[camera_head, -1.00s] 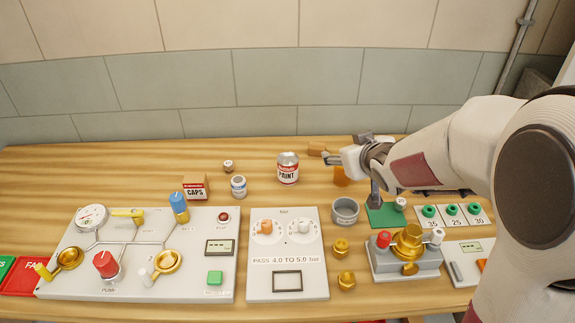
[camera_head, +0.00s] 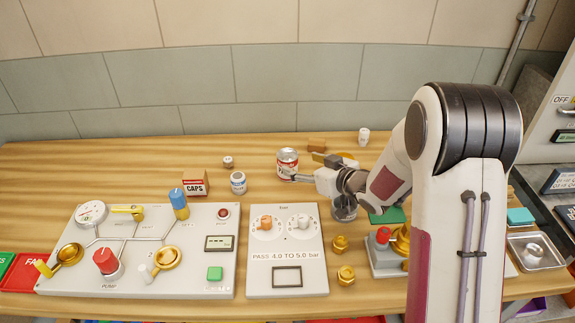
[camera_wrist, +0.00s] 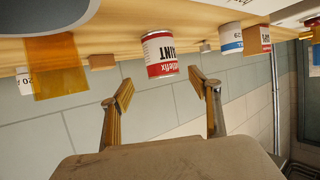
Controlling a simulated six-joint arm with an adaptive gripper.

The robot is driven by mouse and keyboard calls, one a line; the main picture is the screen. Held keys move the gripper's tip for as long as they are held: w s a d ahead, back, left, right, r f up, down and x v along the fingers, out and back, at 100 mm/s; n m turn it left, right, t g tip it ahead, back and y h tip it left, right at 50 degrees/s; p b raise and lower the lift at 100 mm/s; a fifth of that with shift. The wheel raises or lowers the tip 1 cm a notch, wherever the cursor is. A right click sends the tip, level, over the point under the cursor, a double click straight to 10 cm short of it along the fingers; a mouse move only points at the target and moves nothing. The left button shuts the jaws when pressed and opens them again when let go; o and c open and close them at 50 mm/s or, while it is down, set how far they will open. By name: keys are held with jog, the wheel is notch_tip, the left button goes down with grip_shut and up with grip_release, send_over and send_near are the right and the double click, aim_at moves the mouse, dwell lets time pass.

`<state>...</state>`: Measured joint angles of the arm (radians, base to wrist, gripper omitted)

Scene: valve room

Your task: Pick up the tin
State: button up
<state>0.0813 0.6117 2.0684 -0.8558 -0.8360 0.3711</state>
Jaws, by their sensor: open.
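The tin is a red and white paint tin (camera_head: 288,159) with a grey lid, standing upright at the back middle of the wooden table. My gripper (camera_head: 304,168) is open and empty, just right of the tin, with one finger near its lower front. In the wrist view, which is upside down, the tin (camera_wrist: 160,54) lies ahead of and between the two spread fingertips (camera_wrist: 164,90). I see no clear contact between them.
A brown block (camera_head: 317,145) stands behind my gripper. A white-blue jar (camera_head: 238,183), a CAPS box (camera_head: 195,184) and a small weight (camera_head: 228,162) stand left of the tin. Panels (camera_head: 287,255) fill the front.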

aim_at(288, 160)
dwell(0.4)
jog(key=shift+x, duration=1.35)
jog(key=shift+a+x, duration=0.2)
jog(key=shift+x, duration=2.35)
jog(key=shift+s, duration=0.1)
jog(key=shift+r, duration=0.1)
jog(key=c, duration=1.5)
